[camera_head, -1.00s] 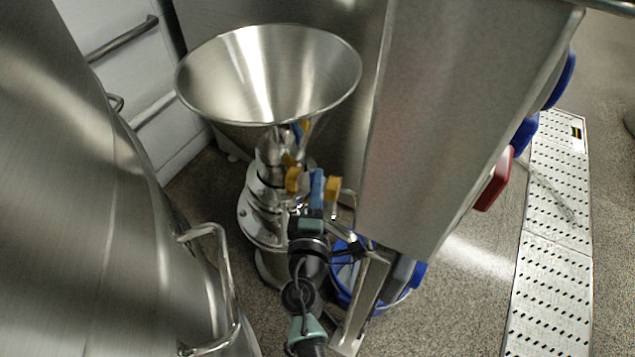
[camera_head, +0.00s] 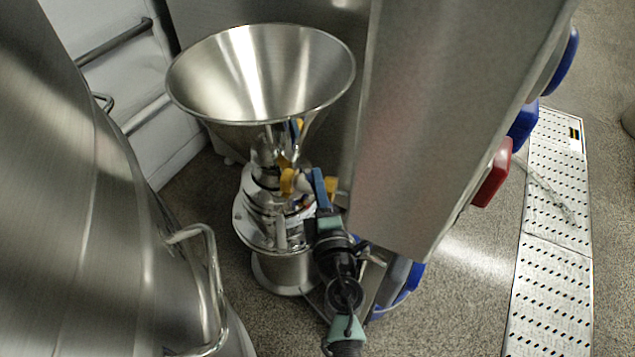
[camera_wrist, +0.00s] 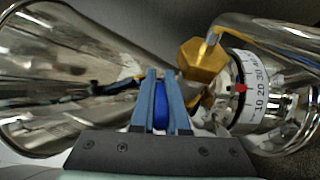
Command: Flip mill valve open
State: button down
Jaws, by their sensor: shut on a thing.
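The mill is a shiny metal body (camera_head: 285,270) under a wide steel funnel (camera_head: 235,75) in the head view. Yellow valve parts (camera_head: 287,181) show at the mill's neck below the funnel. My gripper (camera_head: 317,178) is at this neck, its blue fingers beside the yellow parts. In the wrist view, my gripper (camera_wrist: 163,78) is shut on a darker blue piece, seemingly the valve handle (camera_wrist: 161,107), between its two fingers. A yellow hex fitting (camera_wrist: 203,62) is just right of the fingers. The handle's far end and the valve's inside are hidden.
A steel cabinet (camera_head: 450,110) stands close on the right, with blue and red parts (camera_head: 492,175) on its side. A large steel vessel (camera_head: 90,200) with a handle (camera_head: 212,280) is on the left. A mostly hidden blue bucket (camera_head: 408,290) sits behind my arm.

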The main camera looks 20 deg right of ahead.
jog(key=shift+r, duration=0.1)
jog(key=c, duration=1.2)
grip_release()
jog(key=shift+a, duration=0.1)
